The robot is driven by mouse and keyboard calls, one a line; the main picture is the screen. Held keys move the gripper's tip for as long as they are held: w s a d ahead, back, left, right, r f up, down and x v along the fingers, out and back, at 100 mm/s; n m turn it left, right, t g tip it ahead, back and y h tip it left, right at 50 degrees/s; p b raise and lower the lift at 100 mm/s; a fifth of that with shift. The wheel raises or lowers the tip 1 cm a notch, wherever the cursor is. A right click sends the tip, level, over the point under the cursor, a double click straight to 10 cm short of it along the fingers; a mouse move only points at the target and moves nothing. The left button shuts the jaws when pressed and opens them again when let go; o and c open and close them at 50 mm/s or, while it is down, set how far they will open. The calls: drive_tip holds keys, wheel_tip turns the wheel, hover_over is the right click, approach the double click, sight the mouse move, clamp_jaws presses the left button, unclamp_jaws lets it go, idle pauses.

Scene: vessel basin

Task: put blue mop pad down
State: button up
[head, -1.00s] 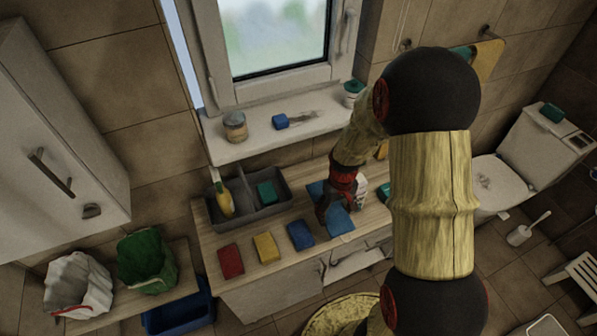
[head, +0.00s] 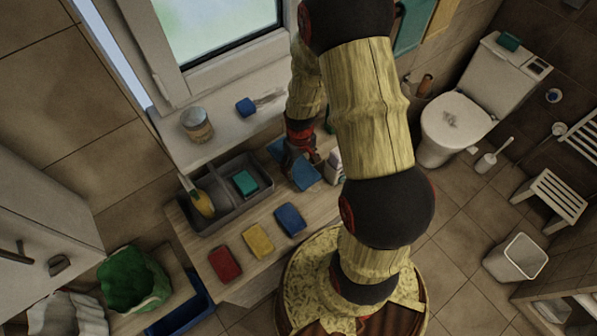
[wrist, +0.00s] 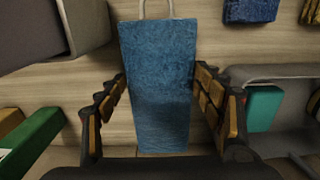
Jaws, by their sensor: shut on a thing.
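The blue mop pad (head: 308,178) is a flat blue rectangle at the right part of the wooden counter (head: 262,203) in the head view. My gripper (head: 298,158) is over it and hides part of it. In the wrist view the pad (wrist: 157,75) fills the middle, with a pale loop at its far end. My gripper's fingers (wrist: 163,108) are at its two long sides, shut on it. The wood shows close around the pad. I cannot tell whether the pad touches the counter.
Blue (head: 290,219), yellow (head: 258,240) and red (head: 225,264) pads lie in a row on the counter. A white container (head: 334,164) stands close right of the mop pad. The window sill is behind.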

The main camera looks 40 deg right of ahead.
drive_tip(key=shift+f, duration=1.9)
drive_tip(key=o, duration=1.1)
drive_tip(key=shift+f, duration=0.1)
drive_tip(key=shift+o, duration=0.2)
wheel_tip(320, 180, up, 12)
drive_tip(key=shift+f+p, duration=0.1)
drive_tip(key=shift+p, duration=0.35)
wheel_tip(320, 180, up, 10)
drive_tip(key=t, duration=0.1)
hover_over(300, 169)
drive_tip(key=a, duration=0.3)
drive_tip(key=s+a+r+t, duration=0.1)
drive_tip(key=s+a+r, duration=0.2)
drive_tip(key=r, duration=0.4)
drive_tip(key=s+a+r+t, duration=0.2)
drive_tip(key=s+a+r, duration=0.1)
drive_tip(key=s+r, duration=0.2)
drive_tip(key=s+a+r+t, duration=0.1)
drive_tip(key=s+a+r, duration=0.2)
drive_tip(key=r, duration=0.6)
drive_tip(key=shift+s+a+t, duration=0.25)
drive_tip(key=shift+s+t, duration=0.05)
drive_tip(key=shift+s, duration=0.35)
